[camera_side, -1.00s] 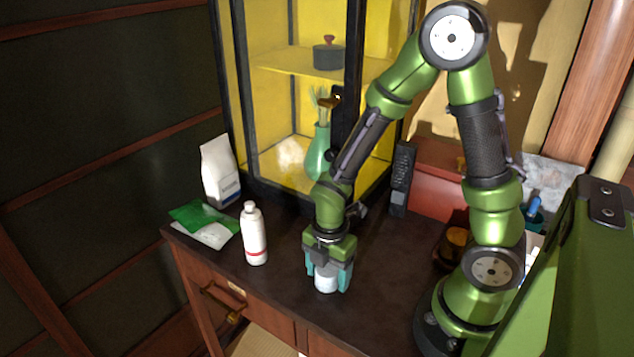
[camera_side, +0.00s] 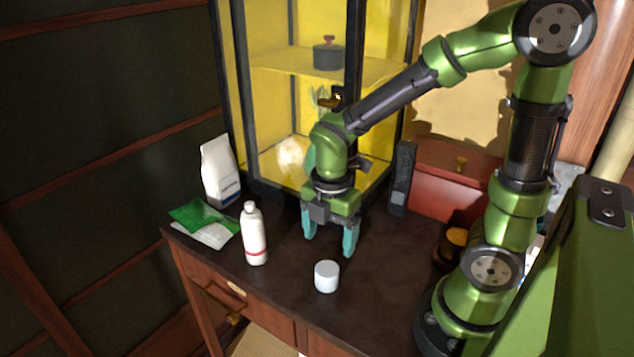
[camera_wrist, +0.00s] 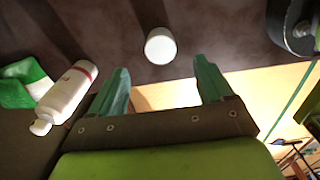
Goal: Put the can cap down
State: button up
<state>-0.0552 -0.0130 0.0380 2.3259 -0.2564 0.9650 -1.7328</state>
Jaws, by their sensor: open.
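The can cap, a small white cylinder (camera_side: 327,276), stands upright on the dark tabletop near its front edge. It also shows in the wrist view as a white round cap (camera_wrist: 160,46), beyond and between the two fingers. My gripper (camera_side: 330,240) is open and empty, raised above the table behind the cap and apart from it. Its teal fingers are spread wide in the wrist view (camera_wrist: 162,88).
A white bottle with a red band (camera_side: 254,234) stands left of the cap. Green and white packets (camera_side: 205,222) and a white bag (camera_side: 219,170) are at the left. A yellow cabinet (camera_side: 300,62) stands behind; a red box (camera_side: 452,187) is right. Tabletop around the cap is clear.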

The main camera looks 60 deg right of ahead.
jog(key=s+r+m+t+y, duration=0.1)
jog(key=r+m+t, duration=0.2)
jog(key=r+m, duration=0.4)
jog(key=s+r+m+t+y, duration=0.1)
jog(key=r+m+t, duration=0.3)
jog(key=m, duration=1.1)
notch_tip(320, 180, up, 3)
jog(key=shift+s+a+f, duration=0.1)
jog(key=shift+s+a, duration=0.3)
jog(key=shift+s, duration=0.3)
